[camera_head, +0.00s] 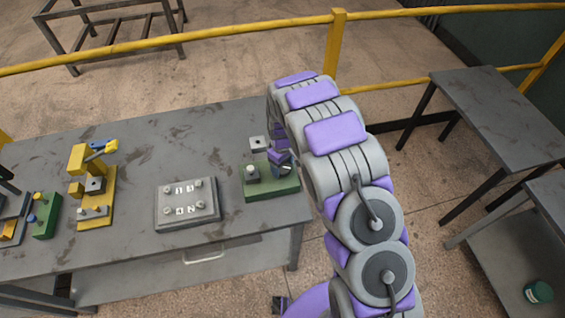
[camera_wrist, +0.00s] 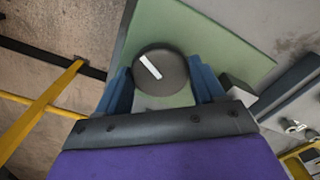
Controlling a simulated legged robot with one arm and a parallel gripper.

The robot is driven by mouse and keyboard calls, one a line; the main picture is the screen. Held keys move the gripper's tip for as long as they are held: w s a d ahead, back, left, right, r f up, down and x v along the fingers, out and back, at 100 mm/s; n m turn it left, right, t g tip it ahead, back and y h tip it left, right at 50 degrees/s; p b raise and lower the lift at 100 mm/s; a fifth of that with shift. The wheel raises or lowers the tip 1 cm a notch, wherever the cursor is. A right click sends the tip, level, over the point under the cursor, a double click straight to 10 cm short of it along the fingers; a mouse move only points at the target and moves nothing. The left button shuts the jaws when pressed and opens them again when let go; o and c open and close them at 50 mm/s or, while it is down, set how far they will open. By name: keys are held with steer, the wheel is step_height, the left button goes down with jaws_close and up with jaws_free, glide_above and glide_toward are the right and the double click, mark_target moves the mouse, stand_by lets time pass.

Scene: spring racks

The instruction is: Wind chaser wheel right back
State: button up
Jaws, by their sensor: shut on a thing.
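The wheel (camera_wrist: 168,84) is a dark round disc with a white strip that slants from upper left to lower right in the wrist view. It sits over a green base (camera_wrist: 222,38), which also shows at the right end of the workbench in the head view (camera_head: 285,189). My gripper (camera_wrist: 163,84) is shut on the wheel, with one blue finger on each side. In the head view my gripper (camera_head: 282,160) is at the green base's right part, and the wheel is mostly hidden there. A small grey block with a light top (camera_head: 252,174) stands on the base's left part.
A grey plate with several pegs and markings (camera_head: 188,220) lies left of the green base. Further left are a yellow fixture (camera_head: 98,206) and another green block (camera_head: 46,217). A small grey block (camera_head: 259,143) stands behind the base. A yellow rail (camera_head: 230,24) runs behind the bench.

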steer(key=shift+w+r+n+p, duration=0.1)
steer(key=shift+n+p, duration=0.3)
steer(key=shift+n, duration=1.8)
steer(key=o, duration=1)
steer(key=shift+o, duration=0.2)
step_height(320, 180, up, 17)
steer(key=shift+a, duration=0.1)
